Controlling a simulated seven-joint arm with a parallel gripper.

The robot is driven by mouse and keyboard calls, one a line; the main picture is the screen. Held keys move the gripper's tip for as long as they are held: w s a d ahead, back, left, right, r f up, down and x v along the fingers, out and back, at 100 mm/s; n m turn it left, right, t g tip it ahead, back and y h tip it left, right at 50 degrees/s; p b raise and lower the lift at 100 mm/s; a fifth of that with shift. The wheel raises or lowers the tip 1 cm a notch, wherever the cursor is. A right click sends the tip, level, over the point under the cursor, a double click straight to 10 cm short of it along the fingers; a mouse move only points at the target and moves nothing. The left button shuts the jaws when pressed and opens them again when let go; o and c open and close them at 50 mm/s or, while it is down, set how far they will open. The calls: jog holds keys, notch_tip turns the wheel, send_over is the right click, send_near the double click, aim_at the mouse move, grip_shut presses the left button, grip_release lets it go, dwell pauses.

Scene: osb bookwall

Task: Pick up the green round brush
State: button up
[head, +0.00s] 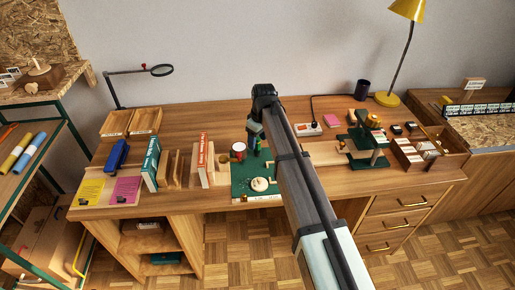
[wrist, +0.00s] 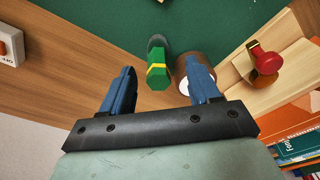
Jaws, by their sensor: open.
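The green round brush (wrist: 157,74), with a yellow band and a dark far end, shows in the wrist view between the lines of my two blue fingers. In the head view a green upright thing that looks like it (head: 258,147) stands at the back of the green mat (head: 241,184). My gripper (wrist: 163,70) is open and empty, its fingers on either side of the brush in the picture. I cannot tell how far above it they are. My gripper also shows in the head view (head: 255,131), partly hidden by my arm.
A brown cylinder with a white end (wrist: 184,84) is close right of the brush, partly behind my right finger. A red knob on a wooden piece (wrist: 265,62) lies further right. Upright books (head: 205,158) stand left of the mat. A green stand (head: 362,146) is right.

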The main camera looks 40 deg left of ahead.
aim_at(257, 148)
jog(key=shift+w+a+f, duration=0.1)
jog(key=shift+f, duration=1.3)
jog(key=shift+a+f, duration=0.1)
jog(key=shift+f, duration=1.3)
jog(key=shift+c, duration=0.3)
jog(key=c, duration=1.1)
jog(key=shift+o, duration=0.2)
jog(key=shift+r, duration=0.15)
